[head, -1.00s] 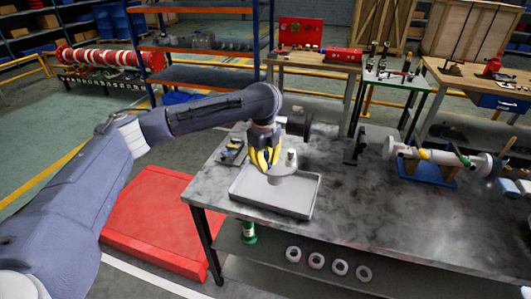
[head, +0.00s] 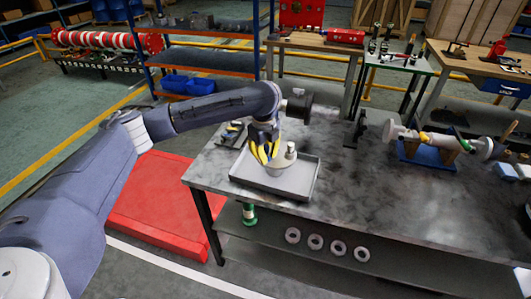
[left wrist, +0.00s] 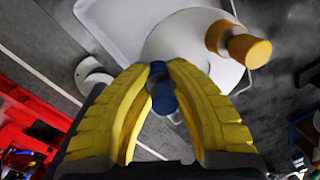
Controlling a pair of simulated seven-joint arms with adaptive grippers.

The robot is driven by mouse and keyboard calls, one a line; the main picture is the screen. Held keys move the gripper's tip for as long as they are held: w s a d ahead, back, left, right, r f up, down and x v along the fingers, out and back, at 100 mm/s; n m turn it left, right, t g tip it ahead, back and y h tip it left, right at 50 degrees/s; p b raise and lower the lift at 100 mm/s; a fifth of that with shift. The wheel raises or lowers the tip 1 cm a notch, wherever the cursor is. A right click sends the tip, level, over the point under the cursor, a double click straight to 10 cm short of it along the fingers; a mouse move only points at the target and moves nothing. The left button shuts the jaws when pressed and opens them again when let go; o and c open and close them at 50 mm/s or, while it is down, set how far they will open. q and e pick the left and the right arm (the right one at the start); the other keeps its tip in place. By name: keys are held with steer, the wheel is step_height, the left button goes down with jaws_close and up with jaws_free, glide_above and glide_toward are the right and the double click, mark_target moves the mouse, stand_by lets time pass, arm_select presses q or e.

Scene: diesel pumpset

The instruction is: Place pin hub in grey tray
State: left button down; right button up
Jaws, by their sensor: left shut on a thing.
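The pin hub (head: 283,167) is a pale round disc with upright pins. My left gripper (head: 265,157) has yellow fingers and is shut on it, above the left part of the grey tray (head: 302,182). In the left wrist view, the fingers (left wrist: 160,72) close around a blue pin, beside the hub's white disc (left wrist: 178,45). An orange-tan pin stands free on the disc. The tray (left wrist: 118,22) shows behind the disc. I cannot tell whether the hub touches the tray floor. My right gripper is not in view.
The tray lies at the left end of a grey metal workbench (head: 360,205). A dark flanged part (head: 300,107) and a black stand (head: 356,130) are behind it. A shaft assembly on a blue cradle (head: 425,155) lies to the right. The bench between is clear.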

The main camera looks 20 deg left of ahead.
arm_select(q)
steer(key=shift+r, duration=0.1)
steer(key=c, duration=1.4)
jaws_free()
steer(key=shift+o, duration=0.2)
step_height(320, 180, up, 12)
steer(key=s, duration=0.1)
steer(key=shift+s, duration=0.3)
